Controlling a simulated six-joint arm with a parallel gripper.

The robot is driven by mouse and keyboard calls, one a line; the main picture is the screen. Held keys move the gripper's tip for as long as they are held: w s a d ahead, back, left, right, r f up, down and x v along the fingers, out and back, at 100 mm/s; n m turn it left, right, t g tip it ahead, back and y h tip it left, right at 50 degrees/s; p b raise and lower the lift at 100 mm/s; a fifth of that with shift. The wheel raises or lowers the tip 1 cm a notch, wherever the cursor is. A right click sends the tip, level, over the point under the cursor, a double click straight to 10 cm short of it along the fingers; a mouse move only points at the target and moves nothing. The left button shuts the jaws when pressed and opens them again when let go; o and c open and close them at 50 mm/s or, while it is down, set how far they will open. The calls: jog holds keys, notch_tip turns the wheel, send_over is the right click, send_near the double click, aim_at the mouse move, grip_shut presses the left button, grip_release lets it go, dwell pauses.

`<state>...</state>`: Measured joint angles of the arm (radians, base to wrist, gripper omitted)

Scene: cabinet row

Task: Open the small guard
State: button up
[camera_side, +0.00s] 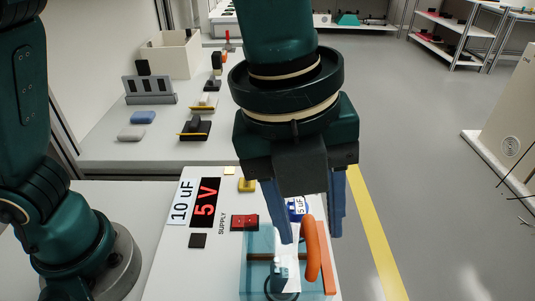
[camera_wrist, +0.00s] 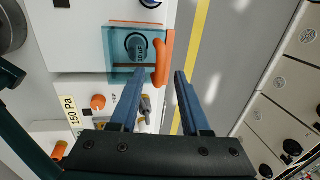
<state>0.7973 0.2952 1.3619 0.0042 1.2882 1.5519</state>
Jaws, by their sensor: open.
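The small guard is a see-through teal cover (camera_side: 258,240) at the front of the white panel, with an orange loop handle (camera_side: 312,252) on its right side. A dark round part shows through it. In the wrist view the guard (camera_wrist: 116,40) lies at the top, with its handle (camera_wrist: 160,62) on its right edge. My gripper (camera_side: 311,239) points down above the handle, its two blue fingers apart. In the wrist view the gripper (camera_wrist: 160,72) has one fingertip on each side of the handle's near end. I cannot tell whether either finger touches it.
A red rocker switch (camera_side: 244,222), a 5 V display (camera_side: 205,203) and a blue part marked 5 uF (camera_side: 297,207) sit close by. An orange knob (camera_wrist: 98,102) is on the neighbouring panel. Open floor with a yellow line (camera_side: 378,235) lies to the right.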

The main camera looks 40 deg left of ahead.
jog(key=shift+f, duration=0.45)
grip_shut()
dwell(1.1)
